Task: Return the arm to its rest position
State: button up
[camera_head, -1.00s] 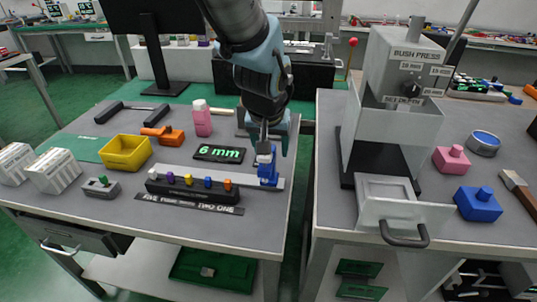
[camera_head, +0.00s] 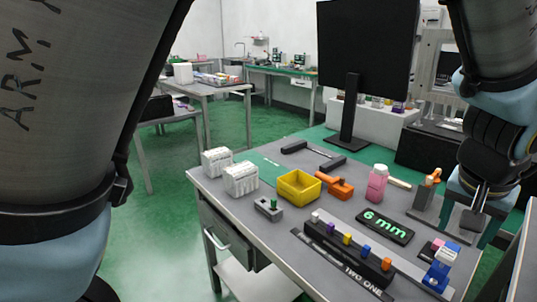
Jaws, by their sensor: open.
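My arm comes in at the upper right, and a large grey link of it fills the left of the view. My gripper (camera_head: 477,212) points down over the back right part of the grey bench (camera_head: 275,225). It is open, with nothing visible between its fingers, though its tips are small and partly hidden. It is apart from the blue upright slider (camera_head: 440,268) on the long gauge bar at the bench's right side.
On the bench are a yellow bin (camera_head: 298,187), a pink bottle (camera_head: 377,184), an orange clamp (camera_head: 337,188), a black "6 mm" display (camera_head: 385,226) and a black strip of coloured knobs (camera_head: 345,250). A dark monitor (camera_head: 366,60) stands behind. Green floor is open at the left.

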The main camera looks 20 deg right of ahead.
jog(key=w+a+n+y, duration=0.1)
jog(key=w+a+n, duration=0.1)
jog(key=w+a, duration=0.65)
jog(key=w+a+n+t+y+p, duration=0.15)
jog(key=w+a, duration=0.35)
jog(key=w, duration=0.7)
jog(key=w+a+n+g+b, duration=0.1)
jog(key=w+a+n, duration=0.2)
jog(key=w+a, duration=0.55)
jog(key=w+a+n+p, duration=0.1)
jog(key=w+a+n, duration=0.45)
jog(key=a, duration=0.85)
jog(key=s+a+f+n+y, duration=0.1)
jog(key=a, duration=1.6)
jog(key=shift+f+n+y+p, duration=0.2)
jog(key=shift+n+y+p, duration=0.1)
jog(key=shift+n+y, duration=0.1)
